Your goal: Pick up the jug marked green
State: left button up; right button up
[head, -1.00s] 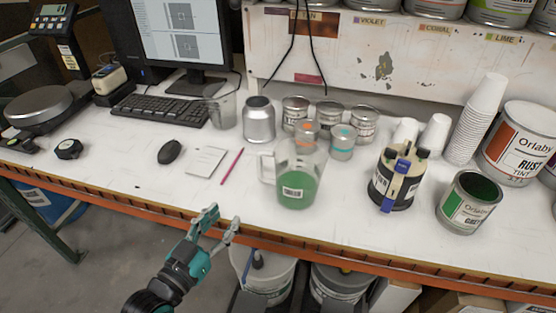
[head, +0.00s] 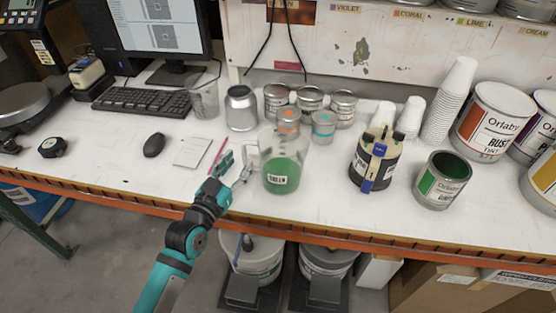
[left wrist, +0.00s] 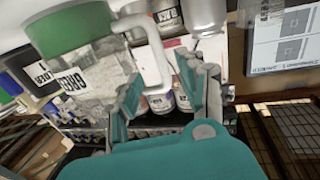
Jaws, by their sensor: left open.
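The jug marked green (head: 284,176) is clear, with green contents in its lower part and a white label reading "GREEN". It stands upright on the white bench, its handle on the left side. In the left wrist view the jug (left wrist: 68,32) fills the upper left, sideways, with its pale handle (left wrist: 158,52) in front of the fingers. My left gripper (head: 238,168) is open, just left of the handle. The handle shows in the gap between its fingertips, but I cannot tell whether they touch it. My right gripper is not in view.
A black-and-cream container (head: 376,165) and an open green-labelled can (head: 440,183) stand to the right. Small cups and tins, including an orange-topped cup (head: 288,118), stand close behind the jug. A notepad (head: 192,152) and a mouse (head: 154,145) lie left. The bench's orange front edge (head: 290,237) is below.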

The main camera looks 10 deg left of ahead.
aim_at(243, 154)
pick_arm(q)
jog(key=x, duration=0.3)
jog(key=shift+w+f+p, duration=0.1)
jog(key=shift+w+p, duration=0.2)
jog(key=shift+w, duration=0.1)
jog(key=shift+s, duration=0.1)
jog(key=shift+a, duration=0.1)
jog(key=shift+c, duration=1.1)
grip_shut()
